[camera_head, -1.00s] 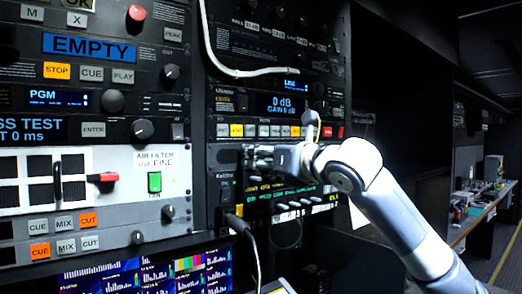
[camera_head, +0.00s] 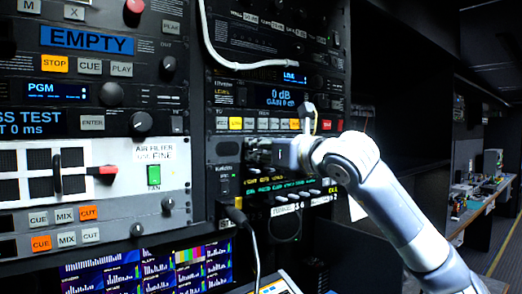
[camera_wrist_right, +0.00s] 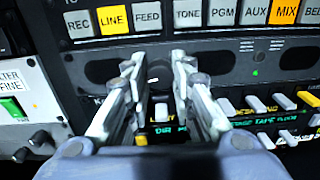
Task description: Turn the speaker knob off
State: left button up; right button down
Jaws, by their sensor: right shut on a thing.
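The speaker panel (camera_wrist_right: 230,63), a dark unit with rounded grilles, shows in the right wrist view below a row of labelled buttons. A small dark knob (camera_wrist_right: 157,75) with a pale mark sits between its grilles. My right gripper (camera_wrist_right: 160,88) has its fingers on either side of this knob, shut on it. In the head view my right gripper (camera_head: 257,152) reaches the rack from the right and hides the knob. The knob's exact setting is hard to read. My left gripper is not in view.
A button row (camera_head: 262,124) runs just above my gripper, and a key panel (camera_head: 290,190) lies just below it. A white cable (camera_head: 235,66) loops above. The aisle at right is open.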

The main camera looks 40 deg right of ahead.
jog(key=n, duration=0.6)
jog(key=shift+n, duration=0.3)
dwell(0.4)
jog(key=c, duration=1.3)
grip_release()
jog(key=shift+c, duration=0.2)
jog(key=shift+s, duration=0.1)
jog(key=s+a, duration=0.1)
jog(key=s, duration=1.1)
jog(key=shift+a, duration=0.35)
